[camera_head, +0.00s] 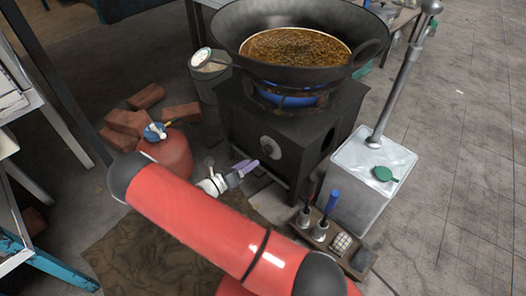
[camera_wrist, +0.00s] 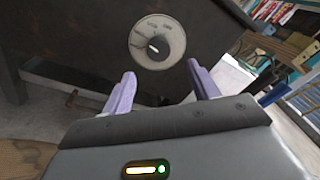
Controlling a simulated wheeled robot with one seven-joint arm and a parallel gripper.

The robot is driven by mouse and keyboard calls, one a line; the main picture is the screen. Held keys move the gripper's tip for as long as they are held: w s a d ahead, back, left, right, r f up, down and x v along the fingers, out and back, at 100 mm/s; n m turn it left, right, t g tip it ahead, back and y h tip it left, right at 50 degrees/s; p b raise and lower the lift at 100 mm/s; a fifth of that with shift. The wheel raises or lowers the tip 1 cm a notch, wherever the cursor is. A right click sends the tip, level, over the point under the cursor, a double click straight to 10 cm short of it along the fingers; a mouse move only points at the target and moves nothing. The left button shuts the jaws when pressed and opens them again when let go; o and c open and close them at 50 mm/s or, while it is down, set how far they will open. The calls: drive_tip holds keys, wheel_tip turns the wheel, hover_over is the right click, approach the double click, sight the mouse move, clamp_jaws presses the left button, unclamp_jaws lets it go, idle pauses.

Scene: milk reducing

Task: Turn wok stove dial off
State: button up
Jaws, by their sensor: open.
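The wok stove (camera_head: 283,135) is a dark metal box with a blue flame burning on top under the wok (camera_head: 300,50). Its round grey dial (camera_head: 271,147) is on the front face. In the wrist view the dial (camera_wrist: 157,42) has a light pointer mark and printed marks near its upper rim. My gripper (camera_head: 246,167) is in front of the stove, below and left of the dial. In the wrist view my gripper (camera_wrist: 160,88) is open, its two purple fingers apart and empty, with the dial beyond and above the gap between them. I cannot see any contact with the dial.
A red gas cylinder (camera_head: 170,152) and bricks (camera_head: 127,122) stand left of the stove. A metal canister (camera_head: 368,170) with a pipe stands at right. A small tray with bottles (camera_head: 331,240) is in front. Open paved floor lies at far right.

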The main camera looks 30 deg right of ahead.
sight(265, 152)
drive_tip(key=x, duration=0.7)
drive_tip(key=shift+w+d, duration=0.2)
drive_tip(key=shift+d, duration=0.15)
drive_tip(key=c, duration=1)
